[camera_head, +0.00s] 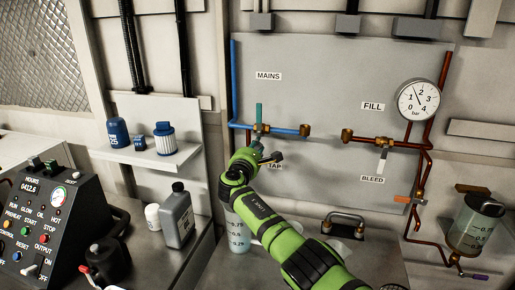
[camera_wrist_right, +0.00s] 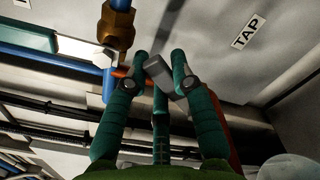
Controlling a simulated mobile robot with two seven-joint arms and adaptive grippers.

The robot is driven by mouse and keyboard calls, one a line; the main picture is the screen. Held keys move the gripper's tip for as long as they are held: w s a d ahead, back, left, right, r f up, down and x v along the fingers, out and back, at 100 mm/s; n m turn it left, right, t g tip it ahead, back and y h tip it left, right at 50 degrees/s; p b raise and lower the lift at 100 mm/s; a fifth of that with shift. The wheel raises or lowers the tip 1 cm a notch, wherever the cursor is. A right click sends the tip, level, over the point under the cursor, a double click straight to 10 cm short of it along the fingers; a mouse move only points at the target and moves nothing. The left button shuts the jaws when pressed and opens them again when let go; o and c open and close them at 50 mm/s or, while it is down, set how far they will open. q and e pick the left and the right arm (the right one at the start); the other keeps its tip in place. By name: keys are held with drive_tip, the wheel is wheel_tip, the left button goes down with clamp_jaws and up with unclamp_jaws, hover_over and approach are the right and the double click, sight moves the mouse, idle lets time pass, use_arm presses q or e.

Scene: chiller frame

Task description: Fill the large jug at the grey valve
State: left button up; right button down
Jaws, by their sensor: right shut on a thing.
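A clear jug (camera_head: 238,238) with level marks stands on the counter below the TAP label, partly hidden by my right arm. It looks bluish low down, but I cannot tell its exact level. The grey valve handle (camera_wrist_right: 158,70) is between the teal fingers of my right gripper (camera_wrist_right: 160,66) in the wrist view. My right gripper (camera_head: 262,158) is shut on this handle beside the TAP label in the head view. The gripper hides most of the valve and spout. My left gripper is not in view.
A teal handle (camera_head: 259,113) stands upright on the blue pipe. A bleed lever (camera_head: 382,162) and gauge (camera_head: 418,100) are to the right. A second marked clear vessel (camera_head: 475,225) is at far right. A grey bottle (camera_head: 177,218) stands left of the jug.

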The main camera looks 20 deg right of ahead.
drive_tip(key=shift+r, duration=0.2)
idle(0.4)
drive_tip(key=c, duration=1)
unclamp_jaws()
drive_tip(key=shift+w, duration=0.15)
drive_tip(key=shift+f+v, duration=0.2)
drive_tip(key=shift+v, duration=3.85)
idle(1.8)
